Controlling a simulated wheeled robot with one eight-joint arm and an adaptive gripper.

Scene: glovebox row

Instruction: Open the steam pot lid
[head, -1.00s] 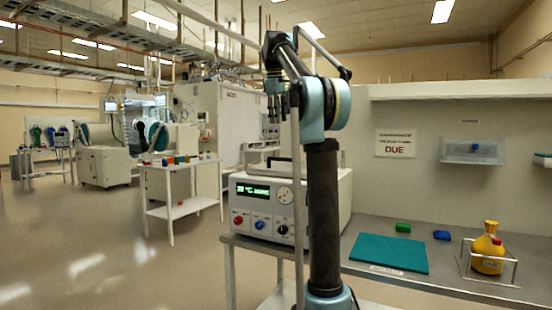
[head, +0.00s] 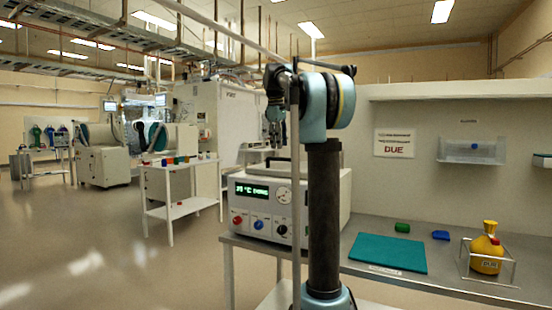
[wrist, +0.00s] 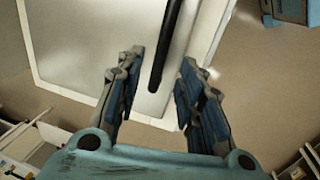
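The steam pot (head: 262,211) is a white box with a green display, a gauge and several knobs, on the left end of the bench. Its pale lid (wrist: 100,50) fills much of the wrist view. A dark bar handle (wrist: 170,45) runs along the lid and also shows on top of the pot in the head view (head: 262,165). My gripper (wrist: 160,63) is open, with the handle lying between its two fingers in the wrist view; whether they touch it cannot be told. In the head view my gripper (head: 272,136) hangs pointing down above the lid, partly behind my arm.
A teal mat (head: 388,252), a green block (head: 402,228), a blue block (head: 440,235) and a yellow flask (head: 486,258) in a wire stand lie on the bench to the right. A white cart (head: 180,208) stands left.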

